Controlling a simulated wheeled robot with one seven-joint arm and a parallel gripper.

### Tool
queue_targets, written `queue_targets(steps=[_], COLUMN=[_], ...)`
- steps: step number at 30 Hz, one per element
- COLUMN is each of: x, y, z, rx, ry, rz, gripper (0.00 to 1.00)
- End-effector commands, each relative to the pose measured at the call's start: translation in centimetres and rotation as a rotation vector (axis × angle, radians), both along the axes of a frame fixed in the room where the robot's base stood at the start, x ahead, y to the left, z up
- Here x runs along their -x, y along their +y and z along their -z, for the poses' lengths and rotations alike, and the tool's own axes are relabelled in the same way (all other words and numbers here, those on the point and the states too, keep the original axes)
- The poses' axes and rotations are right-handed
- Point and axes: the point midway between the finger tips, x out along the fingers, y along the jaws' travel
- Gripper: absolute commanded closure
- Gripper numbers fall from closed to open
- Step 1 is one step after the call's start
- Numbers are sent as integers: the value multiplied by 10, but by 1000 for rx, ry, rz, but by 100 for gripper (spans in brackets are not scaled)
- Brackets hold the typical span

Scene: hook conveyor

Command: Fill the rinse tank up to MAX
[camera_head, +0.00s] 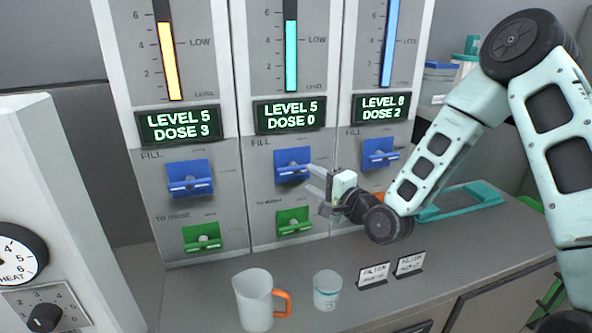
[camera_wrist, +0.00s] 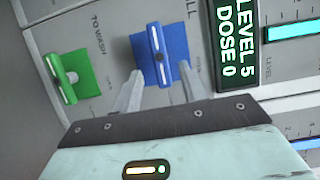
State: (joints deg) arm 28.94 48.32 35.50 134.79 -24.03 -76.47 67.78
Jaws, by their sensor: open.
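Three tank columns stand side by side, with displays LEVEL 5 DOSE 3, LEVEL 5 DOSE 0 and LEVEL 8 DOSE 2. Their names are out of view, so I cannot tell which is the rinse tank. The middle display (camera_head: 290,115) is above a blue FILL lever (camera_head: 291,163) and a green lever (camera_head: 292,221). My gripper (camera_head: 309,179) is open in front of the middle blue lever. In the wrist view its fingertips (camera_wrist: 160,72) lie either side of that lever (camera_wrist: 158,55); contact is unclear. The middle green lever (camera_wrist: 68,76), marked TO WASH, is left there.
The left column has its own blue lever (camera_head: 189,178) and green lever (camera_head: 202,237). The right column's blue lever (camera_head: 379,152) is close to my wrist. A jug (camera_head: 252,298), a cup (camera_head: 327,290) and two small signs (camera_head: 374,274) stand on the counter.

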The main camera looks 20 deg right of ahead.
Motion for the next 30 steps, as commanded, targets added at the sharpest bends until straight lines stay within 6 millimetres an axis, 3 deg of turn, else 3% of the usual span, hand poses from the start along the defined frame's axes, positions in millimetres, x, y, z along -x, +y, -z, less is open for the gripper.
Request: queue_targets(steps=[6,12,24,29,30], x=[-40,-61,-68,-68,-68], y=[17,25,28,28,28], z=[-2,-1,0,0,0], rx=[0,-1,0,0,0], ry=[-1,0,0,0,0], rz=[0,0,0,0,0], gripper=[58,58,58,100,100])
